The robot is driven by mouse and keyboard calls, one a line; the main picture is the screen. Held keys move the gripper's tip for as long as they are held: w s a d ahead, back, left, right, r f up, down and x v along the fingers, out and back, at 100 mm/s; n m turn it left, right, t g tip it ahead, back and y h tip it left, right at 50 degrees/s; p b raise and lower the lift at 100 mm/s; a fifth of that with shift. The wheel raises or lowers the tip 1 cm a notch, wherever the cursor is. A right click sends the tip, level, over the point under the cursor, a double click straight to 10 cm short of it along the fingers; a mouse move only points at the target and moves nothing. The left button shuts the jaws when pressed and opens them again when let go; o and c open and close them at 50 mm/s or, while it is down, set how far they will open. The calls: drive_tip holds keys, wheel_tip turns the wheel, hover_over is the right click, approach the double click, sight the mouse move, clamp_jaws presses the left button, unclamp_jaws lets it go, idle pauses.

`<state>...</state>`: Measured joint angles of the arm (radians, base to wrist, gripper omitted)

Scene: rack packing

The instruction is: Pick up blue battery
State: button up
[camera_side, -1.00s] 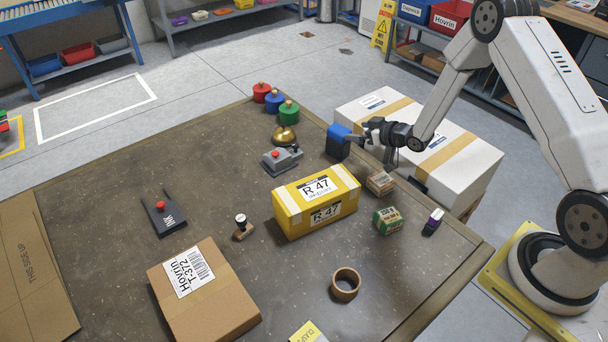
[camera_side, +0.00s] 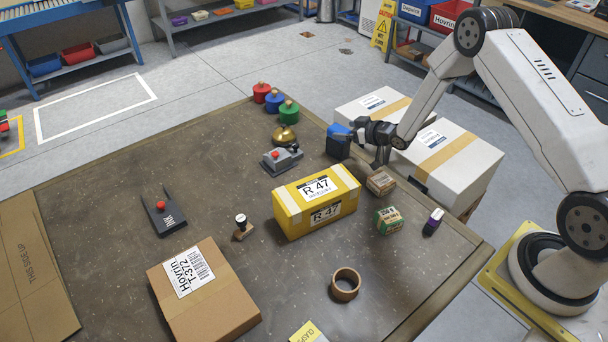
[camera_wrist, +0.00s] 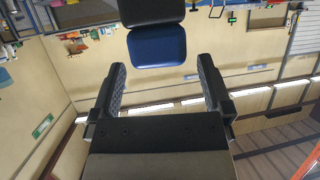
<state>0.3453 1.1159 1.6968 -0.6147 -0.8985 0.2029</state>
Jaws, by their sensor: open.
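The blue battery (camera_side: 338,143) is a blue block with a dark part, standing near the back right edge of the brown table. My gripper (camera_side: 362,146) is just to its right in the side view, pointing left at it. In the wrist view the battery (camera_wrist: 157,52) shows a blue face below a black part. It is just beyond the tips of my gripper (camera_wrist: 161,68) and lined up with the gap. The fingers are wide apart with nothing between them. Contact cannot be told.
A small brown box (camera_side: 381,182) lies close below my gripper. A grey device with a red button (camera_side: 281,158) and a brass bell (camera_side: 284,136) stand left of the battery. A yellow R 47 box (camera_side: 316,203) is in front. White cartons (camera_side: 455,160) stand beyond the table edge.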

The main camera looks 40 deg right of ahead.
sight(340, 129)
drive_tip(key=shift+x, duration=1.6)
drive_tip(key=shift+r, duration=0.1)
clamp_jaws()
